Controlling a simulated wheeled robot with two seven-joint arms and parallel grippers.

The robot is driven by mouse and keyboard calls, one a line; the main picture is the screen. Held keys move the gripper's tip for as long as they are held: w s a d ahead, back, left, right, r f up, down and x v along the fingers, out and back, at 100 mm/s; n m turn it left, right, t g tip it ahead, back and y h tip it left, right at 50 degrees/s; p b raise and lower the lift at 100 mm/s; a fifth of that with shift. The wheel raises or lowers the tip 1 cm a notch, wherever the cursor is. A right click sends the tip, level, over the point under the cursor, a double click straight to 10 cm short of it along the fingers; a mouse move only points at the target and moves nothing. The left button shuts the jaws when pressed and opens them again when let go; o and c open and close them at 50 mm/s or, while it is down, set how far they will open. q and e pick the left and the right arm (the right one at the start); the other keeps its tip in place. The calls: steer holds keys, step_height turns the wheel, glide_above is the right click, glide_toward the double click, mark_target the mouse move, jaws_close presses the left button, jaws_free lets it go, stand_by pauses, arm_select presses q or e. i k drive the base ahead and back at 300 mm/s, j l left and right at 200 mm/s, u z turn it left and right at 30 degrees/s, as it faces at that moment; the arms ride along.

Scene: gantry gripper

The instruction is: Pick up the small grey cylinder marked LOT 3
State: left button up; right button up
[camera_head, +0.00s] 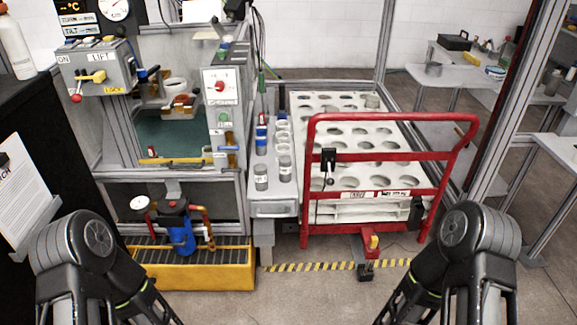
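Two small grey cylinders with pale labels stand upright near the front of the narrow grey rack: a left one (261,177) and a right one (285,169). The label print is too small to read, so I cannot tell which is LOT 3. Blue-topped vials (261,140) stand behind the left cylinder, and a row of pale round sockets or cups (282,134) runs behind the right one. My two arms show at the lower left and lower right, well short of the rack. Neither gripper shows in the frame.
A red-railed cart (391,118) with a white holed tray (345,104) stands right of the rack. A lift control box (97,67) and a gantry cabinet are at left. A yellow bin (193,275) with a blue pump (180,235) sits below. The floor in front is clear.

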mark_target(285, 161)
steer(key=i+l, duration=0.6)
steer(key=l, duration=0.2)
steer(key=i+l+u, duration=0.1)
steer(key=i+l, duration=0.5)
steer(key=l, duration=0.25)
steer(key=i+l, duration=0.3)
steer(key=l, duration=0.15)
